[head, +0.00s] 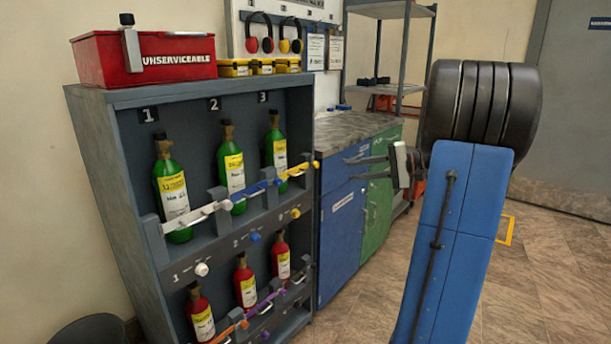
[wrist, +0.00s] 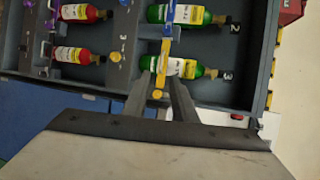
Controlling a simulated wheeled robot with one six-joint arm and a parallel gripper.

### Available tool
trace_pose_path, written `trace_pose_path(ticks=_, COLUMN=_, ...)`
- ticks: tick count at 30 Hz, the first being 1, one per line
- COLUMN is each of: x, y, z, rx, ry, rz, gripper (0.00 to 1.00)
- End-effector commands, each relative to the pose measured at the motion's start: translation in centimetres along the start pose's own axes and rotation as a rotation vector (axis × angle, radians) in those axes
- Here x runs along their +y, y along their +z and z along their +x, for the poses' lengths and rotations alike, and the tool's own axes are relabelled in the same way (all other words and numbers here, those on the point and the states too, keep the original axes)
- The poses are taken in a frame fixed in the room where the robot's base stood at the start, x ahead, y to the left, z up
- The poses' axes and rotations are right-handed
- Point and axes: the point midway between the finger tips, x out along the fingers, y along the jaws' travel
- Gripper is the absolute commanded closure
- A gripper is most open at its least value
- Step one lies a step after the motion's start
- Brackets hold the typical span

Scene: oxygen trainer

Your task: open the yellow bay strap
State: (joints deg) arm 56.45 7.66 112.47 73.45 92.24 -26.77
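The yellow strap (head: 299,170) lies across the green bottle (head: 276,150) in bay 3 of the upper shelf. Its knobbed end (head: 316,164) points towards my gripper. My gripper (head: 350,170) is open and empty, to the right of the strap, with a visible gap between fingertips and knob. In the wrist view, the yellow strap (wrist: 165,55) runs down the picture, and its knobbed end appears between my two open fingers (wrist: 160,84). A round yellow knob (head: 295,213) sits on the rack front below bay 3.
A blue strap (head: 252,188) and a white strap (head: 195,217) cross bays 2 and 1. Red bottles (head: 246,285) stand on the lower shelf behind more straps. A red box (head: 150,58) sits on the rack (head: 95,140). A blue and green cabinet (head: 342,235) stands behind my gripper.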

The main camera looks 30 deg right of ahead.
Motion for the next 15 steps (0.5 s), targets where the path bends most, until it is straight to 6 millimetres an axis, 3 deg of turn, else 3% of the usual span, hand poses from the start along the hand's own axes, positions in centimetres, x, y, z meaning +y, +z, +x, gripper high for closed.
trace_pose_path(ticks=5, x=-0.1, y=-1.1, z=-0.8, rx=0.016, ry=-0.03, rz=-0.002, gripper=0.75)
trace_pose_path(ticks=15, x=-0.2, y=-1.0, z=4.1, rx=0.012, ry=-0.028, rz=-0.002, gripper=0.75)
